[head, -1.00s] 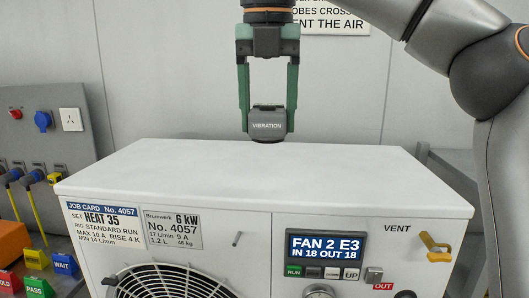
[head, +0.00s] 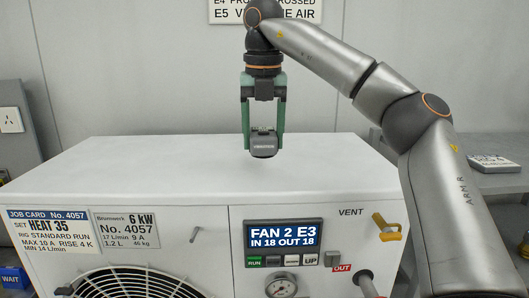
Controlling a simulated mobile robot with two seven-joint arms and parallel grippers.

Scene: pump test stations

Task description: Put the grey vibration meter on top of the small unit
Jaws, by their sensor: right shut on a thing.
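The grey vibration meter (head: 264,147) is held between the green fingers of my right gripper (head: 263,140), which is shut on it. The meter is over the white top of the small unit (head: 150,165), roughly mid-width. I cannot tell whether its underside touches the top or hangs just above it. The unit's front carries a job card, a rating plate and a lit display (head: 284,235) reading FAN 2 E3, IN 18 OUT 18. My left gripper is not in view.
The white top around the meter is bare. A yellow valve handle (head: 387,226) sticks out at the front right, below VENT. A gauge (head: 281,287) sits under the display.

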